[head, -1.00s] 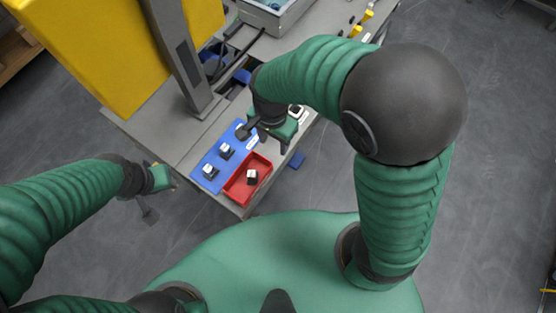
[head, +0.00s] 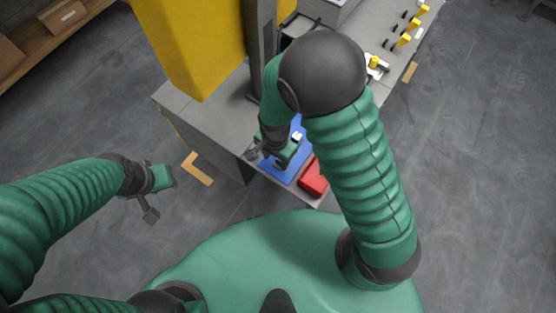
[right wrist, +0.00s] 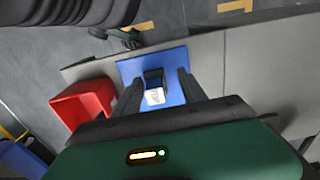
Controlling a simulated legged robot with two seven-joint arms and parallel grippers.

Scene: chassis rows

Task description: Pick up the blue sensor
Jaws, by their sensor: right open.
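In the right wrist view a small block-shaped sensor (right wrist: 154,97), dark on top with a white face, stands on the blue mat (right wrist: 130,66). Its body colour is hard to tell from dark blue or black. My right gripper (right wrist: 158,84) is open, with one finger on each side of this sensor; whether they touch it is unclear. In the head view my right gripper (head: 281,158) is over the blue mat (head: 292,172) and hides most of what is on it. A small white piece (head: 297,136) shows beside it. My left gripper (head: 154,190) hangs over the floor, away from the table.
A red tray (head: 313,178) lies right beside the mat, near the table's front corner. A large yellow box (head: 192,45) and a dark column stand behind. Yellow-topped parts (head: 404,40) line the far right of the table. The grey tabletop left of the mat is clear.

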